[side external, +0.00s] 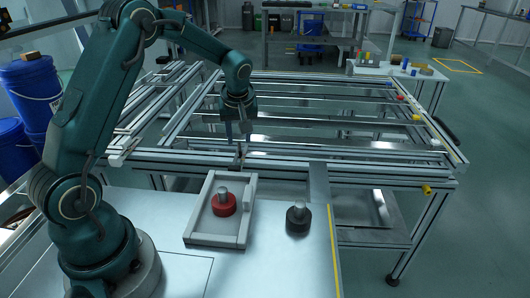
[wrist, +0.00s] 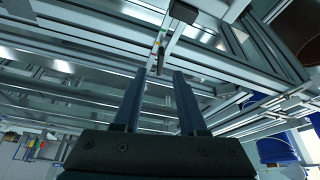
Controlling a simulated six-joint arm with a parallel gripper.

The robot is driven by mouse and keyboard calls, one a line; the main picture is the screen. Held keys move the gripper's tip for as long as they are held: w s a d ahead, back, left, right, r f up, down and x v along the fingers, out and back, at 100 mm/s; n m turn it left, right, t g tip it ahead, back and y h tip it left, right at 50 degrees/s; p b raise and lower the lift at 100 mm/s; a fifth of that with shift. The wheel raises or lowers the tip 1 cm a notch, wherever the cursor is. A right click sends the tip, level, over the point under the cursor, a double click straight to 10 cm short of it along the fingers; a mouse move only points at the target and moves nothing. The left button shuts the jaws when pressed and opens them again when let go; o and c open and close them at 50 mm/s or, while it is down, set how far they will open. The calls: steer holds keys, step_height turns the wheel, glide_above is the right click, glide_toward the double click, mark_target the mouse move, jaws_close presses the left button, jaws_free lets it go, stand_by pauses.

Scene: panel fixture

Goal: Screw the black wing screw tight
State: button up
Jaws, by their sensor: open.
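My gripper (side external: 237,134) points down over the near rail of the aluminium frame (side external: 300,160). In the wrist view its two dark fingers (wrist: 158,76) are spread apart with nothing held between them. A small dark upright part (wrist: 159,62), which looks like the black wing screw, shows just beyond the fingertips, roughly in line with the gap. In the side view a small dark part (side external: 240,151) sits at the rail below my gripper. Its wings and how deep it sits are too small to tell.
A grey tray (side external: 247,226) with a red knob-like piece (side external: 224,204) stands on the near table. A black knob-like piece (side external: 298,219) stands right of it. Yellow, red and blue pieces line the frame's right side. Blue buckets (side external: 33,85) stand at the left.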

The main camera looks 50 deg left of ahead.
mark_target(239, 146)
steer(key=shift+x, duration=1.85)
jaws_close()
steer(key=shift+s, duration=0.1)
